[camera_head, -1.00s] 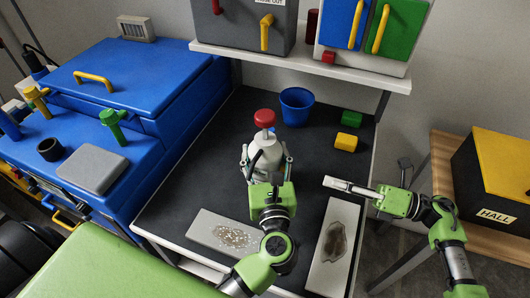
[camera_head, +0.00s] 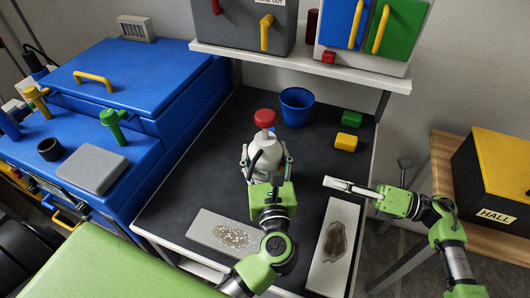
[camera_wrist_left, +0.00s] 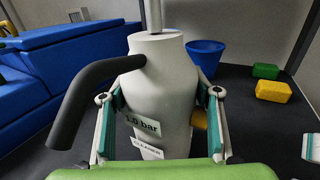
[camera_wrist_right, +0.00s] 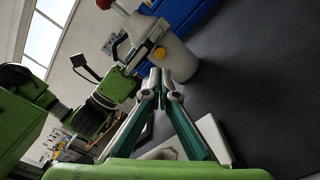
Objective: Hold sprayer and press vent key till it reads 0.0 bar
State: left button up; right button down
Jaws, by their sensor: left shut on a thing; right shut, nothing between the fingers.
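The sprayer (camera_head: 266,150) is a pale grey bottle with a red knob (camera_head: 264,118), upright on the dark bench. My left gripper (camera_head: 266,165) is shut around its body; the fingers press both sides in the left wrist view (camera_wrist_left: 160,110). A label (camera_wrist_left: 143,125) on the sprayer seems to read 1.6 bar, though small and tilted. A yellow part, seemingly the vent key (camera_wrist_left: 199,119), sticks out on the right side; it also shows in the right wrist view (camera_wrist_right: 160,53). My right gripper (camera_head: 328,182) is shut and empty, to the right of the sprayer and apart from it.
A blue bucket (camera_head: 297,107), a green block (camera_head: 352,118) and a yellow block (camera_head: 347,143) stand behind on the bench. Two pale plates with spots, left (camera_head: 205,233) and right (camera_head: 350,225), lie at the front. A shelf (camera_head: 300,58) overhangs the back.

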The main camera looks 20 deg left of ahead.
jog(key=shift+a, duration=0.1)
jog(key=t, duration=0.1)
jog(key=a+t, duration=0.1)
jog(key=shift+s+f+t+y, duration=0.1)
jog(key=shift+f+t+y, duration=0.1)
jog(key=shift+t+y, duration=0.1)
jog(key=shift+a+m+t, duration=0.3)
jog(key=shift+m+t, duration=0.2)
jog(key=shift+t, duration=0.3)
jog(key=shift+a+m+t, duration=0.1)
jog(key=shift+m+t, duration=0.3)
jog(key=shift+t, duration=0.8)
jog(key=m+t, duration=0.1)
jog(key=t, duration=0.1)
jog(key=t+h, duration=0.1)
jog(key=t, duration=0.1)
jog(key=shift+s+d+r+m, duration=0.1)
jog(key=shift+d+r+m, duration=0.1)
jog(key=shift+d+m, duration=0.2)
jog(key=shift+s+d+m+t+h, duration=0.1)
jog(key=shift+d+m+t+h, duration=0.5)
jog(key=shift+t+h, duration=0.3)
jog(key=shift+s+d+m+t+h, duration=0.1)
jog(key=shift+d+m+t+h, duration=0.5)
jog(key=shift+t, duration=0.4)
jog(key=shift+a, duration=0.2)
jog(key=shift+s+a, duration=0.15)
jog(key=shift+a, duration=4.2)
